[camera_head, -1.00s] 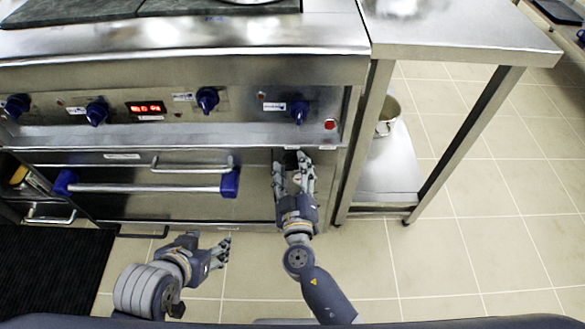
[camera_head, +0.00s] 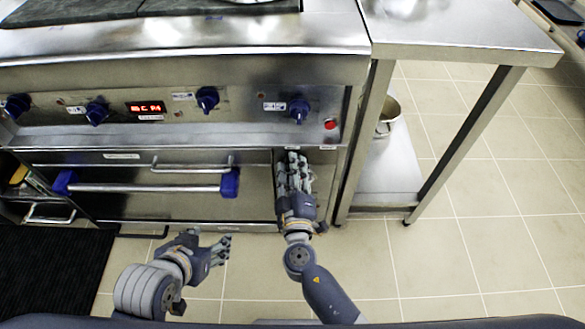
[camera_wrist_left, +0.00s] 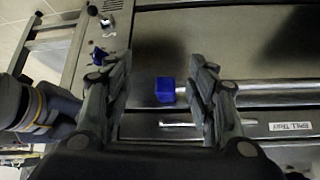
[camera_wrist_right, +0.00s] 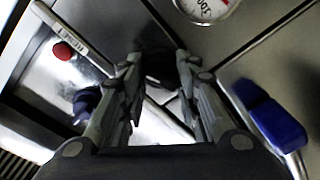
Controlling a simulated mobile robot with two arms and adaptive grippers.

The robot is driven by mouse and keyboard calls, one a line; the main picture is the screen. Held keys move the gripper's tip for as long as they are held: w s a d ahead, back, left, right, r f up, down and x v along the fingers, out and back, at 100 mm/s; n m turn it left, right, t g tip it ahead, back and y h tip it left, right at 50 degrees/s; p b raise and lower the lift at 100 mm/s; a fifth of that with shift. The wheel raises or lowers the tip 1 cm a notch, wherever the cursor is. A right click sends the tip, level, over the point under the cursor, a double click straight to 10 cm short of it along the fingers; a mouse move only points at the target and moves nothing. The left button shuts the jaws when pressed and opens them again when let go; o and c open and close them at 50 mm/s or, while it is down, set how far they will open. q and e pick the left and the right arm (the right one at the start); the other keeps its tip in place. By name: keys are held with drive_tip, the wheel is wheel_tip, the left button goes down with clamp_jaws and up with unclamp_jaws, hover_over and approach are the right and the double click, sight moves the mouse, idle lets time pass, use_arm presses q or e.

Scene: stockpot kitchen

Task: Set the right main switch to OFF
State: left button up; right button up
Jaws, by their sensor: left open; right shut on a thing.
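My right gripper (camera_head: 292,157) is below the control panel at the right end of the stove front. Its fingers are drawn together on a small dark part, seen between the fingertips in the right wrist view (camera_wrist_right: 158,75). This part sits where the right main switch appears to be; the fingers mostly hide it, so I cannot read its setting. My left gripper (camera_head: 224,246) is open and empty, low in front of the stove. Its spread fingers also show in the left wrist view (camera_wrist_left: 160,85).
A blue knob (camera_head: 299,108) and a red reset button (camera_head: 330,124) are above the right gripper. A drawer handle with blue ends (camera_head: 150,188) is to its left. A round gauge (camera_wrist_right: 203,6) shows in the right wrist view. A steel side table (camera_head: 465,45) stands at right.

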use_arm(q)
drive_tip(key=s+a+g+y+p, duration=0.1)
drive_tip(key=s+a+g+p, duration=0.1)
drive_tip(key=s, duration=0.6)
drive_tip(key=shift+a+f+g+p, duration=0.2)
drive_tip(key=shift+f+g+p, duration=0.15)
drive_tip(key=shift+g+p, duration=0.55)
use_arm(e)
drive_tip(key=n, duration=0.6)
drive_tip(key=n+h, duration=0.1)
drive_tip(key=n, duration=0.6)
drive_tip(key=shift+a+f+g, duration=0.1)
drive_tip(key=shift+g, duration=0.3)
drive_tip(key=o, duration=1.1)
drive_tip(key=shift+c, duration=0.2)
